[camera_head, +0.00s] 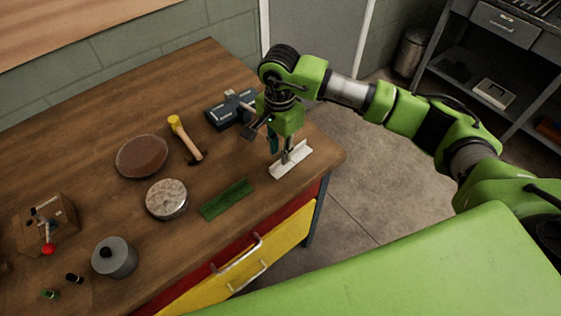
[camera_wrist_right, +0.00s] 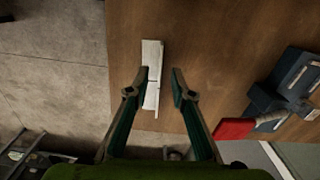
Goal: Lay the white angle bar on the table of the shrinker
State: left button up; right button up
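The white angle bar (camera_head: 291,161) lies on the wooden table near its right edge. In the right wrist view the bar (camera_wrist_right: 153,58) runs lengthwise below my gripper, close to the left finger. My right gripper (camera_head: 280,147) points down over the bar. Its fingers (camera_wrist_right: 160,82) are apart with nothing gripped; whether they touch the bar I cannot tell. A dark blue-grey bench machine (camera_head: 226,112) stands just behind the gripper; it also shows in the wrist view (camera_wrist_right: 290,82), near a red part. Which machine is the shrinker I cannot tell. My left gripper is not in view.
Shelving (camera_head: 500,75) stands right.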

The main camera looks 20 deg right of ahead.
aim_at(282, 166)
jog(key=shift+f+p, duration=0.35)
jog(key=shift+f, duration=1.2)
grip_shut()
